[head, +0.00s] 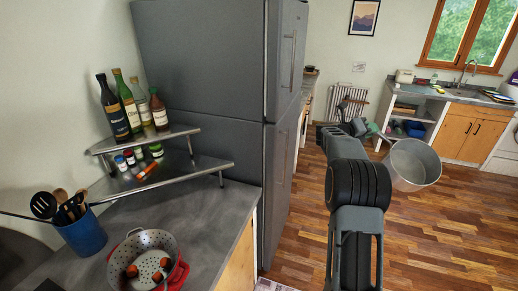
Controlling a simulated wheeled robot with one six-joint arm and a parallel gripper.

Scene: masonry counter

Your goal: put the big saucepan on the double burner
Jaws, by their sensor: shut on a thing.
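The big saucepan (413,166) is a deep grey metal pot. It is right of centre, in the air over the wood floor, with its open top tilted partly toward me. My gripper (374,130) is at the saucepan's upper left side and is shut on it, seemingly by the handle. My arm hides part of the grip, and the fingers are too small to tell in detail. I cannot make out the double burner in this view.
At left, a grey counter (205,208) holds a colander (125,262), a blue utensil crock (83,235) and a stepped shelf (200,172) with bottles and spice jars. A tall grey fridge (205,60) stands behind it. The floor (440,245) at right is open. A sink counter (460,97) is far back.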

